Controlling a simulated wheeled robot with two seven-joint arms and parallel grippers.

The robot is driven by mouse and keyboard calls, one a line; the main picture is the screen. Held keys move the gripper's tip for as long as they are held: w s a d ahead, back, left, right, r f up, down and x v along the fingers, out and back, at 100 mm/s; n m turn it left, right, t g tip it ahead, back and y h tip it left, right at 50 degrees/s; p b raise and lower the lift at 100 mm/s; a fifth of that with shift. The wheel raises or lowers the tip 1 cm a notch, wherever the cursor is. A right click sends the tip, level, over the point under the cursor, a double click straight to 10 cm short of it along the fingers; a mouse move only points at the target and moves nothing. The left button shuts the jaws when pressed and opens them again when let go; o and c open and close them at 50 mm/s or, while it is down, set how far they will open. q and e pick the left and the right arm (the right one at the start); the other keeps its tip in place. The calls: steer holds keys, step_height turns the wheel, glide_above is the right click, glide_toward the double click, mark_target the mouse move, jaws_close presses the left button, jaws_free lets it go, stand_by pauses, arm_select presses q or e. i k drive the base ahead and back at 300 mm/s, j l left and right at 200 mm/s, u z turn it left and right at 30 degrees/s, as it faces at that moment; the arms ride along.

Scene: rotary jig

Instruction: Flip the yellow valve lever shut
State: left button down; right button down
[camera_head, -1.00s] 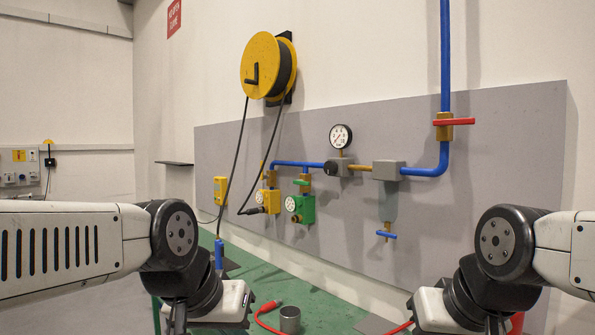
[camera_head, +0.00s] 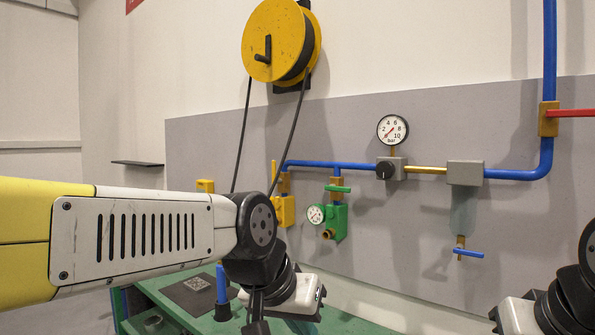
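The yellow valve lever (camera_head: 273,173) stands upright at the left of the brass fitting above the yellow valve block (camera_head: 284,211). This block hangs on the grey wall panel, and my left arm hides part of its left side. My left arm crosses in front from the left, its wrist just below the block. The end of my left gripper (camera_head: 256,326) shows only as dark parts at the bottom edge, below and apart from the lever; its opening cannot be made out. My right arm shows at the lower right corner, with its gripper out of the picture.
Right of the yellow block is a green block (camera_head: 334,221) with a crosswise green lever (camera_head: 338,189). Blue pipe (camera_head: 340,166), a pressure gauge (camera_head: 393,130), a blue handle (camera_head: 468,253) and a red handle (camera_head: 573,113) follow. A hose reel (camera_head: 281,42) hangs above; a green bench (camera_head: 345,322) stands below.

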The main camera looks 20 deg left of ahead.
mark_target(274, 162)
steer(key=i+j, duration=0.1)
steer(key=j, duration=0.35)
steer(key=i+j, duration=0.15)
steer(key=j, duration=0.3)
steer(key=i+j+z, duration=0.1)
steer(key=j, duration=0.3)
steer(key=i+j, duration=0.1)
steer(key=j, duration=0.35)
steer(key=i+j, duration=0.1)
steer(key=j, duration=0.35)
